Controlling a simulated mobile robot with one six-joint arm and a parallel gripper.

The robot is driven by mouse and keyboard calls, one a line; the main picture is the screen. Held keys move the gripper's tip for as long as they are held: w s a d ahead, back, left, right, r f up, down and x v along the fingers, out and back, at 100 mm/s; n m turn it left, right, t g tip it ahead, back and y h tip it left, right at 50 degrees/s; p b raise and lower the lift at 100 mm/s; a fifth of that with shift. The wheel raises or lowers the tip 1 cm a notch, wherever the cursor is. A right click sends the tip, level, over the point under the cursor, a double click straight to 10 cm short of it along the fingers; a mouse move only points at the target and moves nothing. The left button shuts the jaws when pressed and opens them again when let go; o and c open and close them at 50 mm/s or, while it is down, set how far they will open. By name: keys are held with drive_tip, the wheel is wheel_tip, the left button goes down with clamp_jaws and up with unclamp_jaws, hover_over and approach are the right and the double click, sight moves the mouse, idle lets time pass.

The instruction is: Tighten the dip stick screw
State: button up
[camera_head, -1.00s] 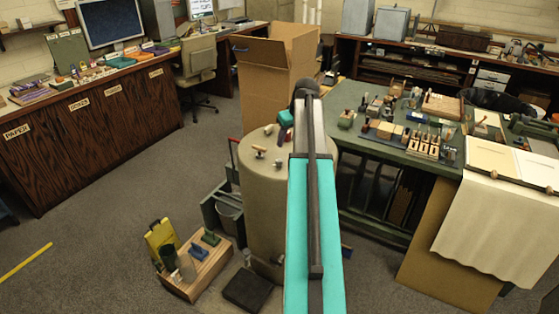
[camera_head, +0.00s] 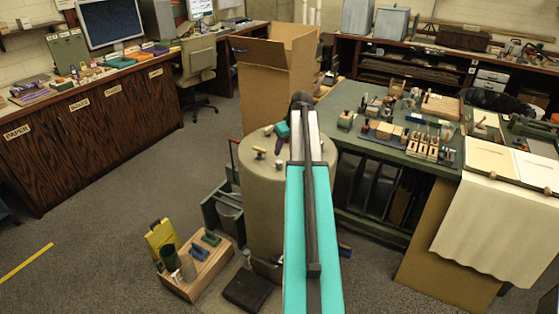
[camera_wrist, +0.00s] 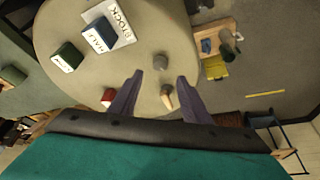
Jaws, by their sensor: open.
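The round top of a beige drum (camera_head: 247,170) fills the upper part of the wrist view (camera_wrist: 70,30). On it stand a grey knob (camera_wrist: 160,62) and a tan, tapered peg (camera_wrist: 167,97) near the rim. I cannot tell which of them is the dip stick screw. My gripper (camera_wrist: 158,88) is open and empty above the drum top. The tan peg shows between its fingers and the grey knob just beyond them. In the head view, my arm partly hides the drum top, and small pegs (camera_head: 258,153) show left of my arm.
In the wrist view, a blue block marked HALF (camera_wrist: 100,35), a green block (camera_wrist: 67,57), a STOCK label (camera_wrist: 119,20) and a red piece (camera_wrist: 108,97) are on the drum. A wooden crate (camera_head: 205,280) stands left of the drum. A green table (camera_head: 365,150) stands close on the right.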

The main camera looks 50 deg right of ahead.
sight(280, 162)
drive_tip(key=shift+p+x, duration=1.2)
drive_tip(key=shift+x, duration=3.4)
drive_tip(key=c, duration=1)
drive_tip(key=shift+c, duration=0.2)
drive_tip(key=shift+a+m+b, duration=0.1)
drive_tip(key=shift+m+b, duration=0.3)
drive_tip(key=shift+b, duration=0.15)
drive_tip(key=shift+m+g+h+b, duration=0.3)
drive_tip(key=shift+m+h+b, duration=0.3)
drive_tip(key=shift+m, duration=0.5)
